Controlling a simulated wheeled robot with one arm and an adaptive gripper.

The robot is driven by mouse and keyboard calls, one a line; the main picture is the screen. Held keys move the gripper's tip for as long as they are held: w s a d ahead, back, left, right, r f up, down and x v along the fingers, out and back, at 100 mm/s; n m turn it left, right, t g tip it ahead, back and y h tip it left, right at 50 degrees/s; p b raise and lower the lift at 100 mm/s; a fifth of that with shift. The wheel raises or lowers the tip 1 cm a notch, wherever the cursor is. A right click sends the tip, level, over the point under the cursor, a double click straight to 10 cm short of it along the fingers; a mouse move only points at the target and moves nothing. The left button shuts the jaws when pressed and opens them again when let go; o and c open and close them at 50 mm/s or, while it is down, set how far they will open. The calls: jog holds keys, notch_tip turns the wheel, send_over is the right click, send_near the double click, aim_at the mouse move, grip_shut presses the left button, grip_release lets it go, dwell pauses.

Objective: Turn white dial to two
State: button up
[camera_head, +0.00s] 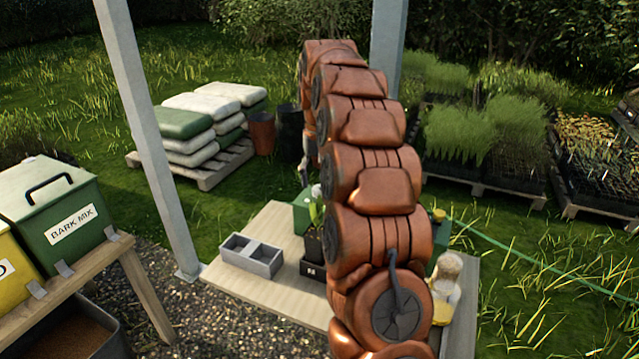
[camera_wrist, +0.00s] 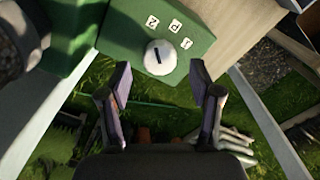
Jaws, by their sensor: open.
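The white dial (camera_wrist: 161,58) is a round knob with a short dark mark, mounted on a green box (camera_wrist: 125,28) in the wrist view. Small white labels sit beside it; one (camera_wrist: 152,21) appears to read 2, and the others are hard to read. The dark mark lies near the dial's middle, and which label it points at is unclear. My gripper (camera_wrist: 160,90) is open, its two fingers apart with the dial beyond and between their tips, not visibly touched. In the head view the green box (camera_head: 302,214) shows beside my arm, which hides much of it.
A wooden table (camera_head: 270,290) carries a grey two-compartment tray (camera_head: 251,256), a dark plant pot (camera_head: 312,270) and a small pale figure (camera_head: 446,278). A metal post (camera_head: 150,140) stands at the left. A green bark mix bin (camera_head: 60,212) is on a bench further left.

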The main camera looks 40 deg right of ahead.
aim_at(319, 187)
jog(key=shift+r, duration=2.7)
